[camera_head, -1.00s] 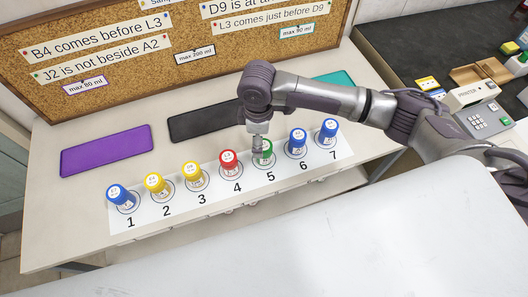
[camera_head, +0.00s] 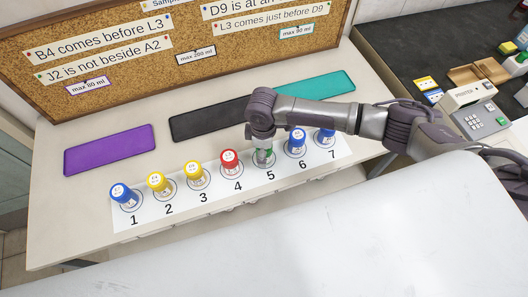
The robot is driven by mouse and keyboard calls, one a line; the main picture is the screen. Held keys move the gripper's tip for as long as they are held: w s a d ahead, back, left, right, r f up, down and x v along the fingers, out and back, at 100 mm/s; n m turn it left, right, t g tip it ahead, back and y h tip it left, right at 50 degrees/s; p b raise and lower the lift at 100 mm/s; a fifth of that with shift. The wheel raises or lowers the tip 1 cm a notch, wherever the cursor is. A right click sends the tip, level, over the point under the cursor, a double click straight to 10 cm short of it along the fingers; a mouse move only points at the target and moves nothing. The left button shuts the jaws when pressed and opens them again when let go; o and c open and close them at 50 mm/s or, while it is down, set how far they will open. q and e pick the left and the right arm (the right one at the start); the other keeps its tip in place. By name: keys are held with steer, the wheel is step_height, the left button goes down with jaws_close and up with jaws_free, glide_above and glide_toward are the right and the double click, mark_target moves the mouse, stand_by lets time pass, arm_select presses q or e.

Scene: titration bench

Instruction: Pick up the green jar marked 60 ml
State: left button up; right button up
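The green jar (camera_head: 264,158) stands at position 5 on the white numbered strip (camera_head: 150,216). Its top is largely hidden by my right gripper (camera_head: 263,148), which points down over it from above. The fingers are at the jar's lid; I cannot tell whether they are closed on it. The jar's marking is not readable. A red-capped jar (camera_head: 230,162) stands at 4, just left of it, and a blue-capped jar (camera_head: 296,142) at 6, just right. My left gripper is not in view.
Yellow-capped jars (camera_head: 159,184) (camera_head: 196,175) stand at 2 and 3, blue-capped ones at 1 (camera_head: 125,196) and 7 (camera_head: 325,137). Behind lie purple (camera_head: 109,149), black (camera_head: 205,121) and teal (camera_head: 318,87) mats, below a corkboard (camera_head: 130,40). A printer (camera_head: 466,96) stands right.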

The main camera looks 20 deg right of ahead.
steer(key=c, duration=0.9)
steer(key=shift+r, duration=0.1)
steer(key=shift+c, duration=0.2)
